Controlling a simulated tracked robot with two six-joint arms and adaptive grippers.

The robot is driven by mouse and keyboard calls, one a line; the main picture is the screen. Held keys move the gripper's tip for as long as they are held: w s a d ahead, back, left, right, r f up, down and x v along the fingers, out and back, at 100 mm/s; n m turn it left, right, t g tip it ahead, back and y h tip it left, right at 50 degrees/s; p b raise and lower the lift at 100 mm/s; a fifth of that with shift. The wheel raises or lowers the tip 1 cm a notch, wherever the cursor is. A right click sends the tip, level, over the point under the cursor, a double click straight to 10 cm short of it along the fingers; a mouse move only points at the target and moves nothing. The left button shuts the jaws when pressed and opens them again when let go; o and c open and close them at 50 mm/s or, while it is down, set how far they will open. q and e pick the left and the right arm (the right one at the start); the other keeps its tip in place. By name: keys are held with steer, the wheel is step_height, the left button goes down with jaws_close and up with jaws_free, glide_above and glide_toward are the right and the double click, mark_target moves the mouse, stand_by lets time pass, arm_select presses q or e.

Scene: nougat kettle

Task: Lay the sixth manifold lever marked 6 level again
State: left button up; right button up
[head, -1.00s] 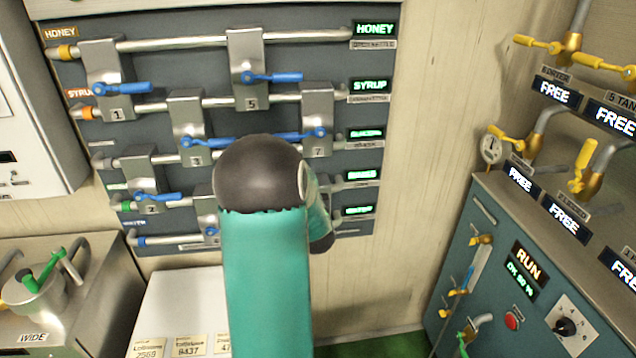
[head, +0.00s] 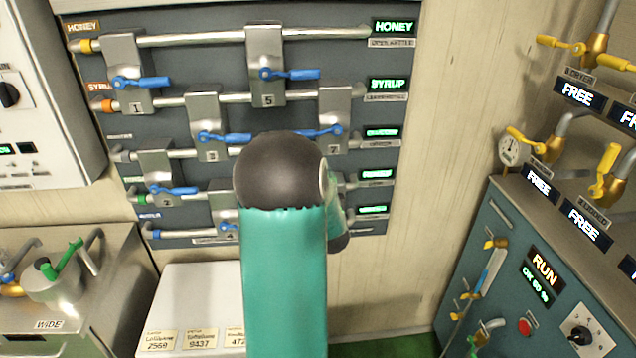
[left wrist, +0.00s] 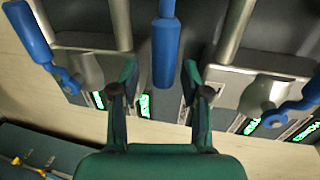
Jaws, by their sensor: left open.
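The manifold panel (head: 330,60) has steel blocks with blue levers on horizontal pipes. In the left wrist view my left gripper (left wrist: 159,76) is open. A blue lever handle (left wrist: 165,45) stands between its fingers, with no clear contact; its pivot and number are hidden. It lies roughly along the pipes' direction there. My right gripper is not in view.
In the left wrist view, other blue levers flank the gripper at left (left wrist: 35,40) and right (left wrist: 300,105). A teal cabinet with a RUN display (head: 545,265) and yellow-handled valves stand at the right. A steel vessel (head: 75,270) and a white box (head: 200,285) stand lower left.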

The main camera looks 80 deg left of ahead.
arm_select(q)
steer(key=d+r, duration=0.1)
steer(key=d, duration=0.6)
steer(key=shift+s+r, duration=0.15)
steer(key=shift+r, duration=0.05)
